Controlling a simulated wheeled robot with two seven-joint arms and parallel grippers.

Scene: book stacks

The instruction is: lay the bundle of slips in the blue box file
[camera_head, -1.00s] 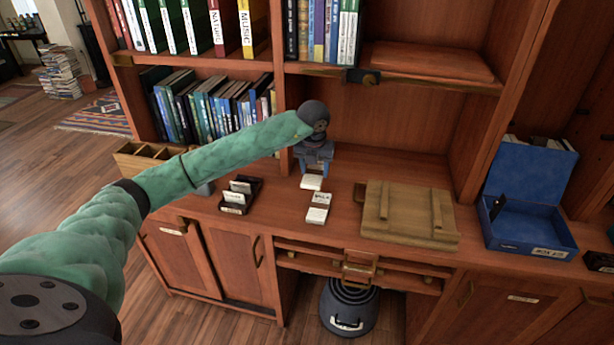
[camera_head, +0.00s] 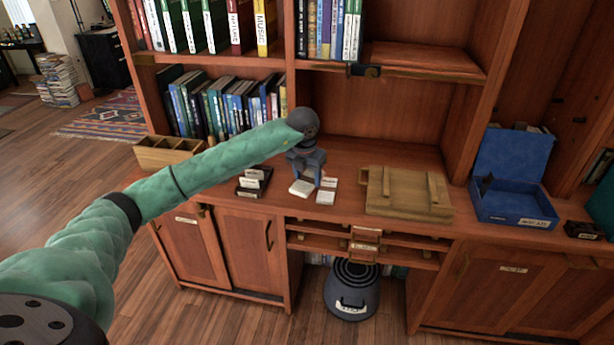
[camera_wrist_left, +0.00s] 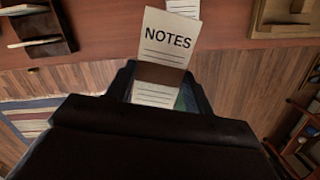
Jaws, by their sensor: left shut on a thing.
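My left gripper (camera_head: 306,176) is shut on a white bundle of slips (camera_head: 300,188), low over the desk in front of the shelf. In the left wrist view the bundle (camera_wrist_left: 166,40) reads "NOTES" and sticks out past the fingers, with a brown strip across it lower down. The blue box file (camera_head: 514,209) stands open at the right of the desk, its lid raised at the back, well apart from the gripper. A dark upright piece shows at its left inside. My right gripper is not in view.
Other white slips (camera_head: 325,197) lie on the desk by the gripper. A dark slotted holder (camera_head: 252,184) with cards is to the left. A flat wooden case (camera_head: 408,194) lies between the gripper and the blue box. A small dark box (camera_head: 583,231) sits right of it.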

